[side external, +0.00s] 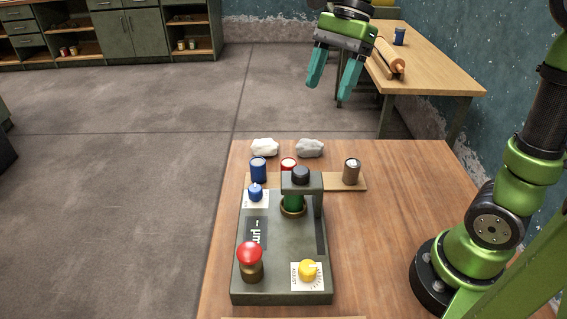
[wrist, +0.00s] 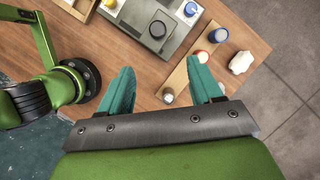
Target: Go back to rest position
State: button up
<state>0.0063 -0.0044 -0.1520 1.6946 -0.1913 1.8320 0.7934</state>
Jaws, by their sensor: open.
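My gripper (side external: 334,74) is open and empty, raised high above the far end of the wooden table (side external: 400,200). Its two teal fingers point down and stand apart with nothing between them. In the wrist view my gripper (wrist: 165,90) also shows parted fingers, with the table (wrist: 110,55) well below. Nothing touches the fingers in either view.
A dark machine (side external: 265,275) with a red button (side external: 250,254) and yellow knob (side external: 308,270) stands on the table. Two pale rocks lie beyond.

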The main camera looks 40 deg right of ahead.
jog(key=s+f+n+t+h, duration=0.1)
jog(key=s+f+n+t, duration=0.1)
jog(key=s+n, duration=0.3)
jog(key=s+a+f+n+t+h, duration=0.1)
jog(key=s+f+n+t, duration=0.2)
jog(key=n, duration=0.6)
jog(key=shift+s+f+t, duration=0.35)
jog(key=shift+s+t, duration=0.55)
jog(key=shift+t, duration=0.2)
